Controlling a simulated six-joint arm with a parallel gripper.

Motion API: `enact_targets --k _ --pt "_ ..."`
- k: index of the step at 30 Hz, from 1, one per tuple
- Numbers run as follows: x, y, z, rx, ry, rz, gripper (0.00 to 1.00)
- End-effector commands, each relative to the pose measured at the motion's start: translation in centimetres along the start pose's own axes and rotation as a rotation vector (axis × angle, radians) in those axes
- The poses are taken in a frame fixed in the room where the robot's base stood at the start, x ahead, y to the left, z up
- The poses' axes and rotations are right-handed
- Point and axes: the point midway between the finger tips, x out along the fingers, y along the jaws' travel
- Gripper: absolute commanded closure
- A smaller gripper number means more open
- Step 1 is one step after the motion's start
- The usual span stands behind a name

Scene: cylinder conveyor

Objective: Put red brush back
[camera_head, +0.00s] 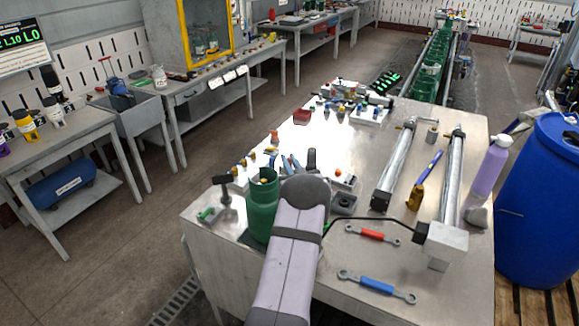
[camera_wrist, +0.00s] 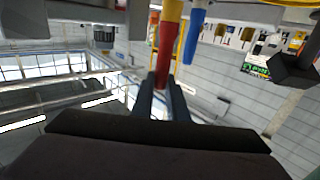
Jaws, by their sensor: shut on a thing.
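The red brush (camera_wrist: 166,52), a red tapered handle with a yellow upper part, stands between the two dark fingers of my gripper (camera_wrist: 161,92) in the wrist view. The fingers are shut on its lower end. A similar blue handle (camera_wrist: 196,35) is close beside it on the right, apart from the fingers. In the head view my arm reaches over the near left part of the metal table, and its end hides most of the gripper. I cannot make out the red brush clearly there.
A green open-topped cylinder (camera_head: 263,210) stands just left of my arm. A red-handled wrench (camera_head: 372,234) and a blue-handled wrench (camera_head: 376,284) lie at the right. Behind them are metal cylinders (camera_head: 397,165), a purple bottle (camera_head: 487,168) and a blue barrel (camera_head: 540,200).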

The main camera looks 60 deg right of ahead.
Motion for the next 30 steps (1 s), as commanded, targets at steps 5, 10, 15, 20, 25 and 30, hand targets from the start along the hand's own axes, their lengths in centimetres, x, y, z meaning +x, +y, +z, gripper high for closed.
enact_targets --k 5,10,15,20,25,30 --pt "0.0 0.0 1.8 0.001 -0.001 0.0 1.0" --pt "0.0 0.0 2.5 0.001 0.002 0.001 1.0" --pt "0.0 0.0 2.5 0.0 0.002 0.0 1.0" --pt "0.0 0.0 2.8 0.0 0.001 0.0 1.0" --pt "0.0 0.0 2.8 0.0 0.0 0.0 0.68" --pt "0.0 0.0 2.8 0.0 0.0 0.0 0.68"
